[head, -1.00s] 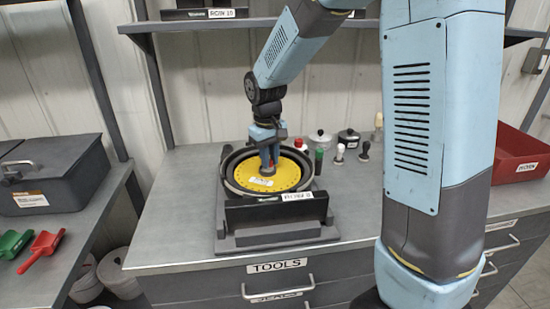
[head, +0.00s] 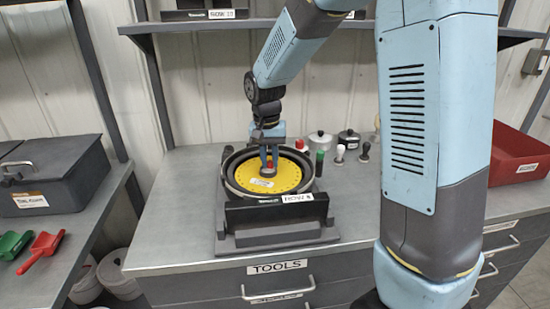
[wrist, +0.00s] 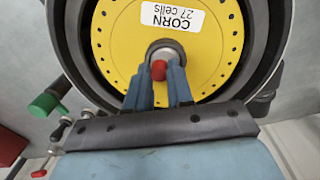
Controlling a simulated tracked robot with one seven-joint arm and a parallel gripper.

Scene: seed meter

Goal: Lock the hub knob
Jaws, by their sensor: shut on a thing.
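The seed meter (head: 228,190) stands on the bench with a round yellow seed plate (head: 290,178) lying inside its dark rim. The plate's label reads "CORN 27 cells" in the wrist view (wrist: 172,18). A grey hub with a red-tipped knob (wrist: 159,70) sits at the plate's centre; the red also shows in the head view (head: 269,165). My gripper (wrist: 158,82) points down at the hub, with its blue fingers on either side of the knob, shut on it. In the head view my gripper (head: 269,162) partly hides the hub.
A red bin (head: 515,157) is at far right, a grey box (head: 55,180) at left. A shelf crosses above.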

